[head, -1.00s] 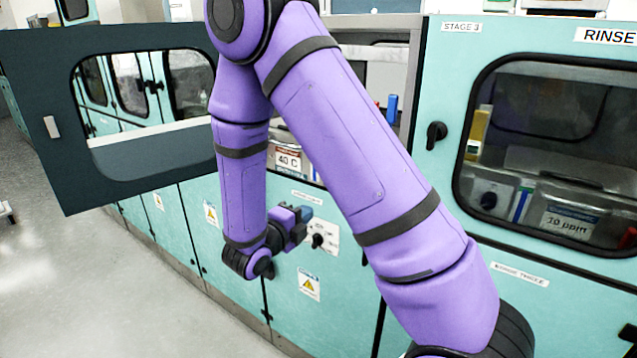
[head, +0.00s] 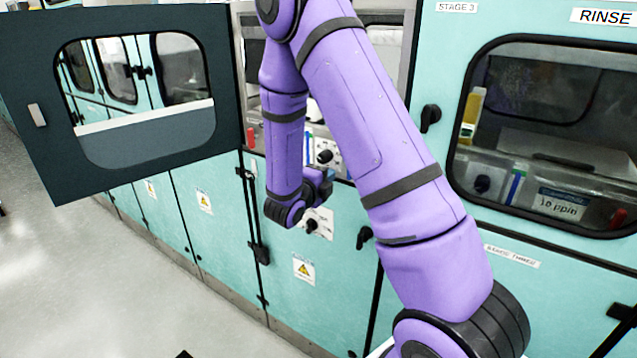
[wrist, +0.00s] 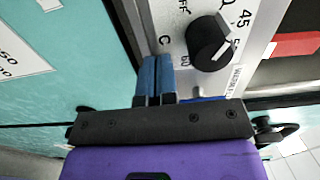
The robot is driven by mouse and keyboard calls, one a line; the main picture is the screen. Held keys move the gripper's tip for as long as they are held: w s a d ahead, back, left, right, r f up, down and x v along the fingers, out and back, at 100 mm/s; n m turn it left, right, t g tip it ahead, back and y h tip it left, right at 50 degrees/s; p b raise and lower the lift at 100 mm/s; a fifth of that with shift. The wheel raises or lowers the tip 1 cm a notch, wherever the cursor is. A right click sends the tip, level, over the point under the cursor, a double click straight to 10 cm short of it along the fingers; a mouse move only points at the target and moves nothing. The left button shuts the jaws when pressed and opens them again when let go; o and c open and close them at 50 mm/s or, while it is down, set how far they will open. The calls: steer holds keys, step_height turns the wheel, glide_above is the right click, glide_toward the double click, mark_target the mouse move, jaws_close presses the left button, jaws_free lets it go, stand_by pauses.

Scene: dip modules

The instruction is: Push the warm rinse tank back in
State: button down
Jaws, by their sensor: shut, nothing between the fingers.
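The open bay (head: 402,60) behind my arm holds a white front with a black knob (head: 325,156), at its lower sill. This looks like part of the warm rinse tank, but my arm hides most of it and I cannot tell how far out it stands. My gripper (head: 329,174) is just below and in front of it, over the teal cabinet face. In the wrist view its blue fingers (wrist: 158,64) are together and empty, close beside a white panel with a black temperature dial (wrist: 209,43). I cannot tell whether they touch it.
A dark windowed door (head: 150,165) stands open at the left. To the right is the closed rinse cabinet window (head: 560,150) with a black latch (head: 430,118). A red part (wrist: 292,45) lies beyond the dial. The floor (head: 70,270) at left is clear.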

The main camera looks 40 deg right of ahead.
mark_target(337, 168)
steer(key=shift+w+d, duration=0.15)
steer(key=shift+d, duration=0.25)
steer(key=x, duration=0.4)
steer(key=shift+w+d, duration=0.15)
steer(key=shift+d, duration=0.2)
steer(key=shift+a, duration=0.15)
